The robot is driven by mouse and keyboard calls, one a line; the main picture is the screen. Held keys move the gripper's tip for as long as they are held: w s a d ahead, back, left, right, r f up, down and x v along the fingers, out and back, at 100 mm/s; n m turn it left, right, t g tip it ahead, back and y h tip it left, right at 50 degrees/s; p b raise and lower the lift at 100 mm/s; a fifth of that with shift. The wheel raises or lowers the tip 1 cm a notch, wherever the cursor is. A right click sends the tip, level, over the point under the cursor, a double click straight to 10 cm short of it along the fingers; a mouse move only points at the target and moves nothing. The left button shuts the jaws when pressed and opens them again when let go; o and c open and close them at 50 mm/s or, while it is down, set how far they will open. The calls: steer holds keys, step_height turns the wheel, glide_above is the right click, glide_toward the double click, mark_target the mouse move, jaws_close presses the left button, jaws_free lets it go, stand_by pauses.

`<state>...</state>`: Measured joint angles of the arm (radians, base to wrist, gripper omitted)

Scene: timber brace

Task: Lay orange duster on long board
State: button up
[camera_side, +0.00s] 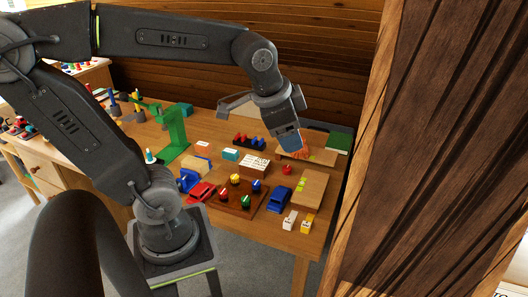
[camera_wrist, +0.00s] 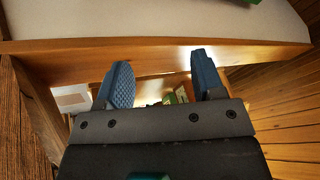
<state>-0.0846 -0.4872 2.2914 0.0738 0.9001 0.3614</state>
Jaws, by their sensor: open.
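My gripper (camera_side: 290,148) has blue fingers and is at the back right of the table, low over a pale wooden board (camera_side: 325,158). An orange thing, probably the orange duster (camera_side: 303,152), shows right beside the fingertips at that board; the fingers partly hide it, and I cannot tell whether it touches them. In the wrist view my gripper (camera_wrist: 158,78) has its two fingers well apart. No orange duster can be made out between them there. Another pale board (camera_side: 313,185) lies nearer the front; I cannot tell which is the long board.
A green block (camera_side: 337,142) is at the back right corner. A blue toy car (camera_side: 279,199), a red ball-like thing (camera_side: 287,170) and a brown board with coloured knobs (camera_side: 236,199) are nearby. A green stand (camera_side: 175,135) rises at the left. A large timber post (camera_side: 430,140) fills the right foreground.

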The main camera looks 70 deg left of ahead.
steer(key=s+d+f+n+h, duration=0.1)
steer(key=s+d+n, duration=0.2)
steer(key=s, duration=0.3)
steer(key=shift+s+d+f+n+t, duration=0.2)
steer(key=shift+f+n+t, duration=0.1)
steer(key=shift+f+t, duration=0.1)
